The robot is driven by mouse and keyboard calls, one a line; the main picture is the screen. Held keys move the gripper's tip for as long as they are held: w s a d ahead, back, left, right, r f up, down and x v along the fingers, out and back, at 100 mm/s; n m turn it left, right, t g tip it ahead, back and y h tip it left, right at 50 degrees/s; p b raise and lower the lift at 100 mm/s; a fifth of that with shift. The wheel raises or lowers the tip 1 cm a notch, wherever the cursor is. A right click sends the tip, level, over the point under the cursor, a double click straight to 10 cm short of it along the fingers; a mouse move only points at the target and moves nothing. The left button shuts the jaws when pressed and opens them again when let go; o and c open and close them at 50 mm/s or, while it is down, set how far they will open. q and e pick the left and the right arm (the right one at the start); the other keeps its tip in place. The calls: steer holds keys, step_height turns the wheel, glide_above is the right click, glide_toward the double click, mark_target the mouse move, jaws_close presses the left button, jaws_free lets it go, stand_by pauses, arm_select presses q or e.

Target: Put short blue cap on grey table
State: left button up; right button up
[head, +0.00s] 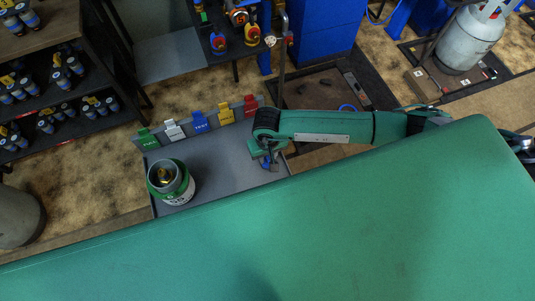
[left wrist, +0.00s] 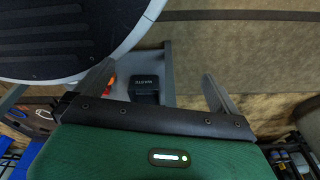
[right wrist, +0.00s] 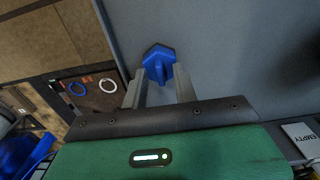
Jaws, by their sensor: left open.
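The short blue cap (right wrist: 158,62) is between the fingertips of my right gripper (right wrist: 160,72) in the right wrist view, with the fingers close on both sides of it. In the head view the right gripper (head: 268,160) points down over the right end of the grey table (head: 222,172), and the blue cap (head: 265,163) shows at its tips. I cannot tell whether the cap touches the table top. My left gripper (left wrist: 158,88) is open and empty in the left wrist view; it does not show in the head view.
A canister with a green collar (head: 179,192) stands on the table's left part. Coloured label clips (head: 200,122) line the table's back edge. A dark box (left wrist: 145,92) and a large round plate (left wrist: 70,40) show in the left wrist view. The table's middle is clear.

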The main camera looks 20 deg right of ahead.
mark_target(267, 158)
arm_select(q)
steer(key=shift+w+d+r+b, duration=0.2)
steer(key=shift+w+r+b, duration=0.1)
steer(key=shift+r, duration=0.2)
steer(key=shift+w+d+r+b, duration=0.15)
steer(key=shift+w+r+b, duration=0.1)
steer(key=shift+r, duration=0.2)
arm_select(e)
step_height(267, 158, up, 12)
arm_select(q)
steer(key=shift+w, duration=0.15)
